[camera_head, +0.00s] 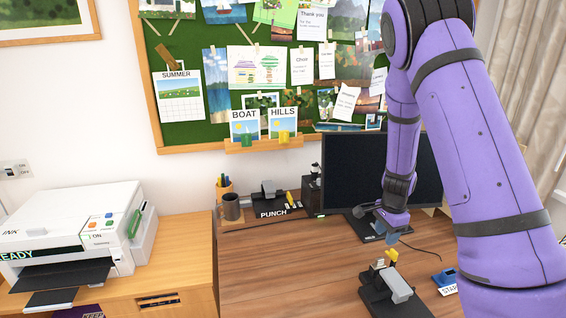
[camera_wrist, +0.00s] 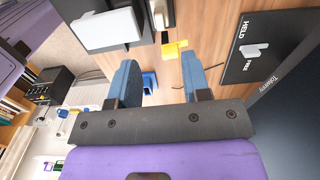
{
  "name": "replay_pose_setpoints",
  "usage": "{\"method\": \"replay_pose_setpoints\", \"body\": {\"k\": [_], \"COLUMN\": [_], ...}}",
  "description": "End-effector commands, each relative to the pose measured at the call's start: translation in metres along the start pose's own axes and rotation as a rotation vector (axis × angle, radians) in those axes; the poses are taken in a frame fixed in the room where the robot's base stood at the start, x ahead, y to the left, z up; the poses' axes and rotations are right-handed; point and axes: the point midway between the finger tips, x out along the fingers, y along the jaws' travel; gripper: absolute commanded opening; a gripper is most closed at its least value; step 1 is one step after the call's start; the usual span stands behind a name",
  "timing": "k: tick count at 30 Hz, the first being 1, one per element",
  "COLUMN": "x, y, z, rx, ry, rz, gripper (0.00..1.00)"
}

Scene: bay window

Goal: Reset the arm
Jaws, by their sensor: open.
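My purple arm reaches down over the wooden desk (camera_head: 290,270) from the right in the head view. My gripper (camera_head: 390,238) hangs above the desk in front of the dark monitor (camera_head: 345,170). In the wrist view its two blue fingers (camera_wrist: 158,80) are apart, with nothing held between them. A grey and black device (camera_head: 397,287) with a yellow part (camera_head: 392,254) sits on the desk just below and in front of the gripper. The yellow part also shows beyond the fingers in the wrist view (camera_wrist: 174,48), apart from them.
A black base labelled PUNCH (camera_head: 272,206) and a dark mug (camera_head: 231,207) stand at the back left. A blue stamp item (camera_head: 445,277) lies at the right. A white printer (camera_head: 80,230) is on the left cabinet. The desk's left front is clear.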

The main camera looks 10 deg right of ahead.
Motion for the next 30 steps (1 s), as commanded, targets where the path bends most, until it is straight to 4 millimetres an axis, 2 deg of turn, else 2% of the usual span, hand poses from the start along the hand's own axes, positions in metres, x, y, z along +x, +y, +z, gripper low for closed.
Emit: {"method": "replay_pose_setpoints", "body": {"k": [5, 14, 23, 30], "x": [-0.025, -0.119, -0.206, -0.263], "y": [-0.001, 0.013, 0.052, 0.097], "z": [0.011, 0.053, 0.089, 0.112], "rx": [-0.061, -0.331, -0.631, -0.871], "ry": [-0.024, -0.088, -0.083, -0.027], "rz": [-0.031, -0.141, -0.248, -0.316], "gripper": [0.44, 0.44, 0.44, 0.44]}}
